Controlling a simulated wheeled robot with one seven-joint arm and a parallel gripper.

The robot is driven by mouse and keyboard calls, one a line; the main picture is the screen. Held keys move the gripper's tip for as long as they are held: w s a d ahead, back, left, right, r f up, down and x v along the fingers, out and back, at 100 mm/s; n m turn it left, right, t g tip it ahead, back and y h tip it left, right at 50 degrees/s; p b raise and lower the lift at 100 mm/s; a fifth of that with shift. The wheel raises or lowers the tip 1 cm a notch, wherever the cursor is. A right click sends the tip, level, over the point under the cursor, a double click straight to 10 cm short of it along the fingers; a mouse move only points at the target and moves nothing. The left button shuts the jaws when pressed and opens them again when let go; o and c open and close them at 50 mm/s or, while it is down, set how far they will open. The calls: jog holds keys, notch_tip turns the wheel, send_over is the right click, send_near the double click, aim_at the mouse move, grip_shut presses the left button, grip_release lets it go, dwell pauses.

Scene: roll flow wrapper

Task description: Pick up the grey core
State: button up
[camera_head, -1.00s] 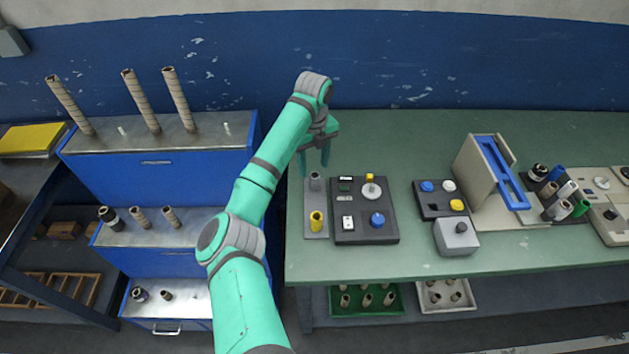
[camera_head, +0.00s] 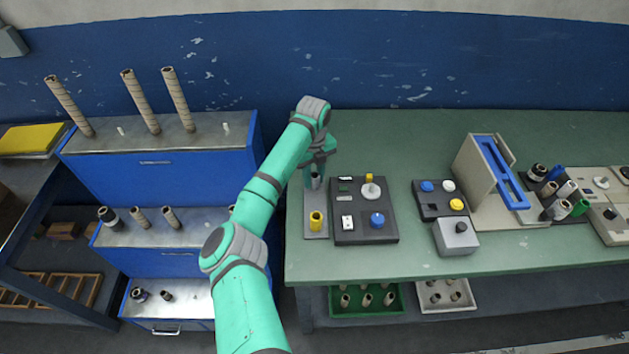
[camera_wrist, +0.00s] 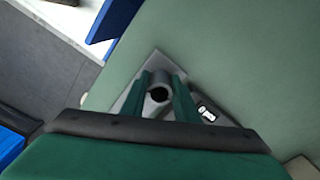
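The grey core (camera_head: 315,181) stands upright on the grey plate (camera_head: 316,230) at the left end of the green bench. In the wrist view the core (camera_wrist: 159,80) shows its dark round opening, with a finger on either side. My gripper (camera_head: 316,176) is lowered over the core in the head view. In the wrist view my gripper (camera_wrist: 163,82) looks open around the core. Whether the fingers touch it I cannot tell. A yellow core (camera_head: 316,221) stands on the same plate, nearer the front edge.
A dark panel (camera_head: 350,235) with a blue knob and a white dial lies just right of the plate. A smaller button panel (camera_head: 430,211) and a grey box (camera_head: 456,238) are further right. The bench (camera_head: 375,140) is clear behind the panels.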

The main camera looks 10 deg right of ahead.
jog(key=c, duration=0.3)
jog(key=shift+r, duration=0.1)
